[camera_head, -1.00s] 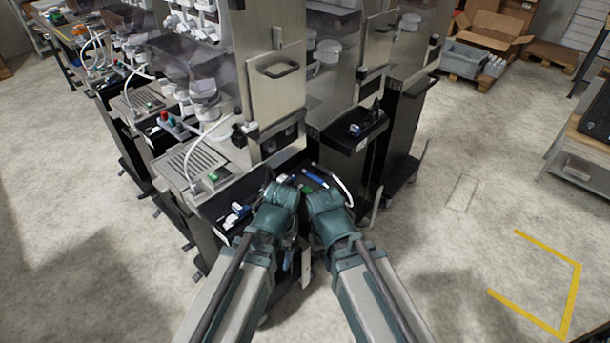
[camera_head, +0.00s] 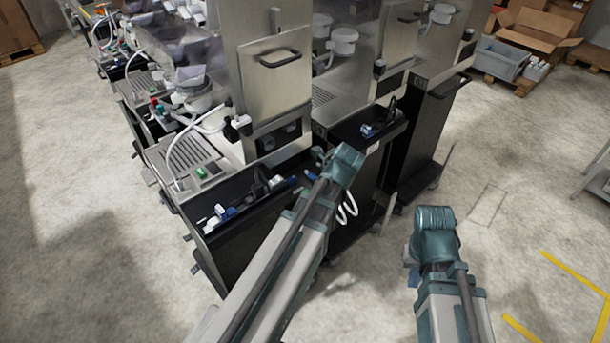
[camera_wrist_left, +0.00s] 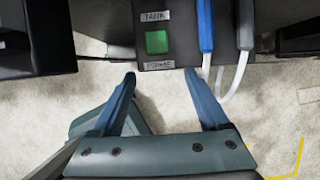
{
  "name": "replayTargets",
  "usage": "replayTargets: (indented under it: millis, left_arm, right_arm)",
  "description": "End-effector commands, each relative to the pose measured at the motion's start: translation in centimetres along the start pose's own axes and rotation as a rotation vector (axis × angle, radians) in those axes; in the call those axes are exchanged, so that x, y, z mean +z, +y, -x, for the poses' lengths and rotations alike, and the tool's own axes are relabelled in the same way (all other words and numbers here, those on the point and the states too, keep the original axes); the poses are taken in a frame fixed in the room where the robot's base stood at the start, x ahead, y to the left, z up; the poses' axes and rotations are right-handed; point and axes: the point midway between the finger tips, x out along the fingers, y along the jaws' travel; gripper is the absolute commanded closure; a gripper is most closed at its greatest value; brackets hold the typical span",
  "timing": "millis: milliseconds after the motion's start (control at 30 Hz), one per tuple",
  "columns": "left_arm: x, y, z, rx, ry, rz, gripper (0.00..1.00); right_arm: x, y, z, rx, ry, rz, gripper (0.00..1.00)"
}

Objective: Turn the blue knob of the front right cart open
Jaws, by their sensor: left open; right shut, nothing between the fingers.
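The front cart (camera_head: 228,262) stands in the middle of the head view, with a dark tray at its near end. A small blue and white fitting (camera_head: 222,213) sits on this tray; I cannot tell whether it is the blue knob. Another blue fitting (camera_head: 368,130) sits on the tray of the cart to its right. My left gripper (camera_wrist_left: 160,77) is open and empty, below a black box with a green square button (camera_wrist_left: 157,42). A blue-ended hose (camera_wrist_left: 206,30) hangs beside that button. My right gripper (camera_head: 413,279) is shut and empty, pointing down over bare floor.
White hoses (camera_head: 347,208) hang beside my left arm. More carts stand in a row toward the upper left. Cardboard boxes (camera_head: 537,30) and a grey bin (camera_head: 497,60) stand at the back right.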

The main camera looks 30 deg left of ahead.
Motion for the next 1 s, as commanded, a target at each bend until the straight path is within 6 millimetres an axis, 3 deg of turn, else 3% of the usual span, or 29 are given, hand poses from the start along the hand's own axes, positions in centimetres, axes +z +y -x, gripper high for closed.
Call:
replayTargets:
  millis: [167,700,800,1000]
  left_arm:
    - [0.9,-0.1,-0.4,0.000,0.001,0.003,0.22]
    - [10.2,-0.1,-4.2,0.001,0.001,0.006,0.22]
    - [11.3,-0.1,-4.7,0.000,0.002,0.004,0.22]
    - [11.0,0.0,-5.8,-0.001,0.001,0.003,0.22]
  right_arm:
    - [0.0,0.0,0.0,0.000,0.000,0.000,1.00]
    - [0.0,0.0,0.0,0.000,0.000,0.000,1.00]
    - [0.0,0.0,0.0,0.000,0.000,0.000,1.00]
    - [-0.1,-0.1,-1.1,0.000,0.000,0.000,1.00]
